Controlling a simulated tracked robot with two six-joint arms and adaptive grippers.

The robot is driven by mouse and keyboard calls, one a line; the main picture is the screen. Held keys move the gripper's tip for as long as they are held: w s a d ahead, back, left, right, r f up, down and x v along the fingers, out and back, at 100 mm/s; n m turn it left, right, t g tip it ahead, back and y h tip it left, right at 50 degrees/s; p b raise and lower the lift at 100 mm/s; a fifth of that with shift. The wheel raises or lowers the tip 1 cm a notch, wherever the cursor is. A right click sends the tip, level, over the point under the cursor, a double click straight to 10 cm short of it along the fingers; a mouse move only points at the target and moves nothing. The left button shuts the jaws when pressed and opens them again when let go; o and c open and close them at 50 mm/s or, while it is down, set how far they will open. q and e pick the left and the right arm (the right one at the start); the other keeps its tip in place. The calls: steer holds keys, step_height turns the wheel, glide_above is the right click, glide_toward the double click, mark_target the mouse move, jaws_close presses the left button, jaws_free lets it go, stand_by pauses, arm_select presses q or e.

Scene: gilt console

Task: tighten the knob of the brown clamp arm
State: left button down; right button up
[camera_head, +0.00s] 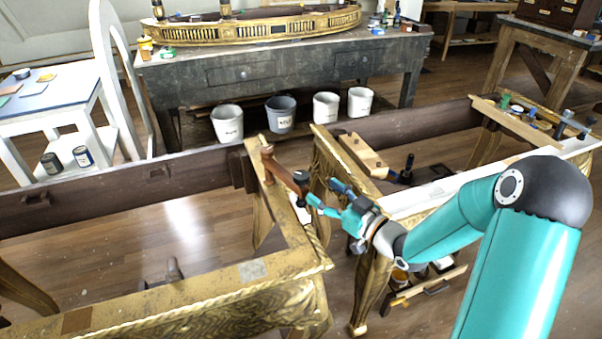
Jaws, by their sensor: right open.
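The brown clamp arm (281,171) is a short reddish-brown bar over the corner of the gilt console frame (262,205), in the middle of the view. A brown upright piece stands at its far end. A dark round knob (300,177) sits at its near right end. My right gripper (323,192) comes in from the right and is open. Its two fingers point left toward the knob, just right of it and slightly below. I cannot tell whether a fingertip touches it. My left gripper is out of view.
A second gilt section (328,150) stands close on the right, with a wooden block (363,156) and dark clamps on it. Several buckets (280,113) stand behind, under a grey workbench (262,72). Wooden floor shows inside the left frame.

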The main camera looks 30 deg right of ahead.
mark_target(302, 181)
steer(key=w, duration=0.3)
steer(key=w+a+p, duration=0.1)
steer(key=w, duration=0.4)
steer(key=shift+w+a, duration=0.15)
steer(key=shift+w, duration=0.15)
steer(key=c, duration=1.2)
steer(key=shift+o, duration=0.2)
steer(key=shift+f, duration=0.15)
steer(key=m+h+b, duration=0.2)
steer(key=h+b, duration=0.1)
steer(key=b, duration=0.1)
steer(key=m+h+b, duration=0.2)
steer(key=h+b, duration=0.2)
steer(key=b, duration=0.1)
steer(key=shift+a+f+b, duration=0.1)
steer(key=shift+a+b, duration=0.05)
steer(key=shift+b, duration=0.15)
steer(key=shift+m+g+h+b, duration=0.5)
steer(key=shift+m+h, duration=0.4)
steer(key=shift+h, duration=0.1)
steer(key=shift+r+m+g+h, duration=0.2)
steer(key=shift+m+g+h, duration=0.15)
steer(key=shift+m+h, duration=0.25)
steer(key=shift+r+m+g+h, duration=0.15)
steer(key=shift+m+g+h, duration=0.25)
steer(key=shift+h, duration=0.4)
steer(key=shift+d, duration=0.2)
